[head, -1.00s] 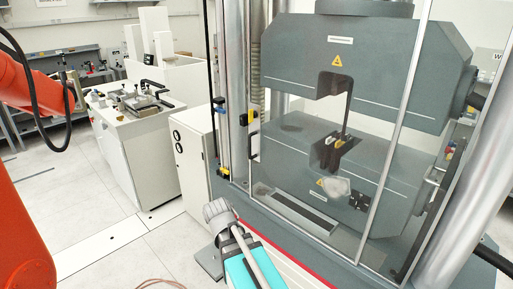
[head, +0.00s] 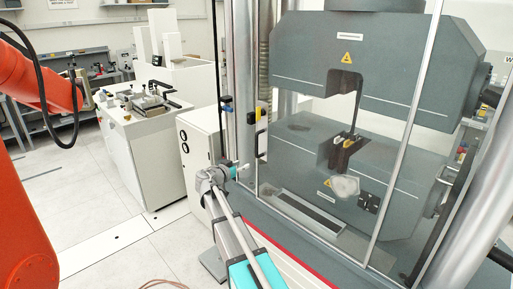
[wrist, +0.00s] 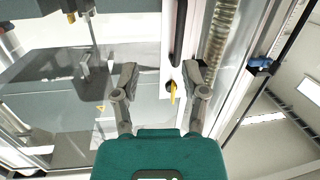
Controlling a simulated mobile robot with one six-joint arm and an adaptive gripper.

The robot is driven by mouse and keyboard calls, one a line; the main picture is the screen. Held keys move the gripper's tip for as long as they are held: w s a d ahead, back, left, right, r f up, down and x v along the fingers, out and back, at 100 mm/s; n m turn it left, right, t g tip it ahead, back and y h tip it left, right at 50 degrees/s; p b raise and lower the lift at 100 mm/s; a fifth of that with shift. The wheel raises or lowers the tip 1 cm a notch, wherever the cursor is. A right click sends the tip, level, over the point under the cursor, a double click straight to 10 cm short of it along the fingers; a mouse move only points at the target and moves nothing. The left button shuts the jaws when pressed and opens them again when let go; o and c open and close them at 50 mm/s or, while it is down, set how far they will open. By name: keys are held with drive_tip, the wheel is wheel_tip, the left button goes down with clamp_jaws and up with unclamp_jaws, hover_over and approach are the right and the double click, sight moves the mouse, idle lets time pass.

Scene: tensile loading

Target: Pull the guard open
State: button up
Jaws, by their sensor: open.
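The guard is a large clear pane in a metal frame (head: 398,135) across the front of the grey testing machine, and it appears closed. Its black handle (head: 258,144) is on the left upright of the guard. My gripper (head: 234,172) is just left of and below the handle, apparently apart from it. In the wrist view my gripper (wrist: 162,75) is open, with two grey fingers spread. A black bar (wrist: 178,35), likely the handle, runs in from the top towards the gap between the fingers, nearer the right one. A yellow part (wrist: 173,88) shows between the fingers.
Behind the pane are the grey upper machine block (head: 380,60) and lower block (head: 400,165). A steel column (head: 243,70) and blue-and-yellow switches (head: 226,105) stand close by my gripper. A white cabinet (head: 200,150) is at left. The floor (head: 90,210) further left is clear.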

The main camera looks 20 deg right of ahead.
sight(256, 145)
drive_tip(key=w+r, duration=0.1)
drive_tip(key=w+r+t+h, duration=0.1)
drive_tip(key=w, duration=0.1)
drive_tip(key=shift+a, duration=0.2)
drive_tip(key=shift+w+d, duration=0.1)
drive_tip(key=x, duration=1.3)
drive_tip(key=shift+w+d+r, duration=0.1)
drive_tip(key=shift+w+d, duration=0.1)
drive_tip(key=shift+c, duration=0.3)
clamp_jaws()
